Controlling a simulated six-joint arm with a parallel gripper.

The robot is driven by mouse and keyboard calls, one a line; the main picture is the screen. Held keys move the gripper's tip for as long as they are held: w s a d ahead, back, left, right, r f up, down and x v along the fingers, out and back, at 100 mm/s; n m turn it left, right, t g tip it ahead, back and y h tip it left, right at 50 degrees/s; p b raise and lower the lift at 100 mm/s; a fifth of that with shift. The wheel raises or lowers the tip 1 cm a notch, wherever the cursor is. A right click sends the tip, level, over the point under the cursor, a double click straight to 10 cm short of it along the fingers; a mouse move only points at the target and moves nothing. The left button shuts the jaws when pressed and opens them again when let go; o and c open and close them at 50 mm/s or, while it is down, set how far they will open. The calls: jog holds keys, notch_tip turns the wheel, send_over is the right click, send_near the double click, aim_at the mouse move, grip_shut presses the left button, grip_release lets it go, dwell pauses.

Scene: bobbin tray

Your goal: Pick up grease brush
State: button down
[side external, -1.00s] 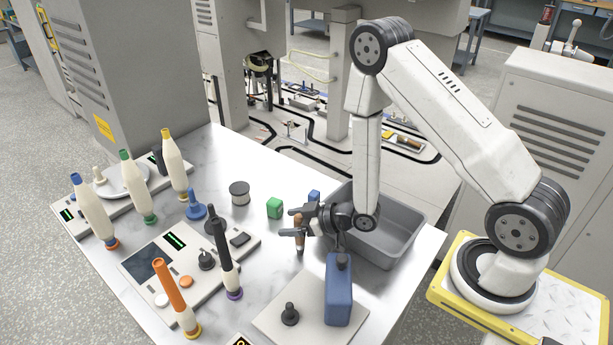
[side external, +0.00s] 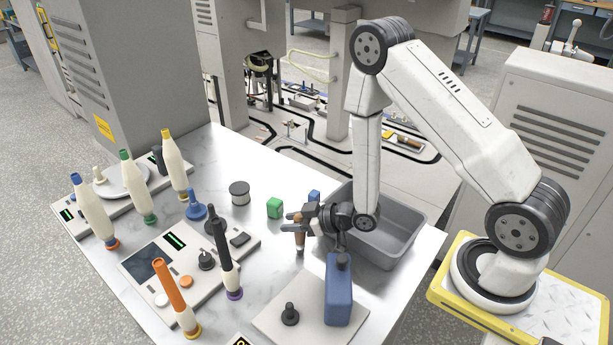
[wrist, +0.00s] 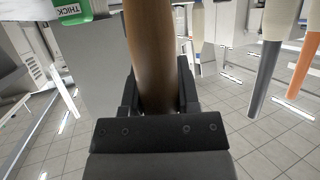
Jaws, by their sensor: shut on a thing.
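The grease brush (side external: 300,240) has a brown handle and stands roughly upright near the front left of the grey bin. My gripper (side external: 296,223) is shut on its handle from the side. In the wrist view the brown handle (wrist: 151,55) rises between my two dark fingers (wrist: 158,92). The brush's lower end is at or very near the table top; I cannot tell whether it touches. Its bristles are not clearly visible.
A blue bottle (side external: 339,290) stands close in front of my gripper. The grey bin (side external: 405,245) lies right behind it. Several bobbins, such as the black one (side external: 224,250), stand further left.

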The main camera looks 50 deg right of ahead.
jog(key=shift+r, duration=0.15)
notch_tip(320, 180, up, 10)
dwell(0.9)
jog(key=shift+d, duration=0.1)
dwell(0.5)
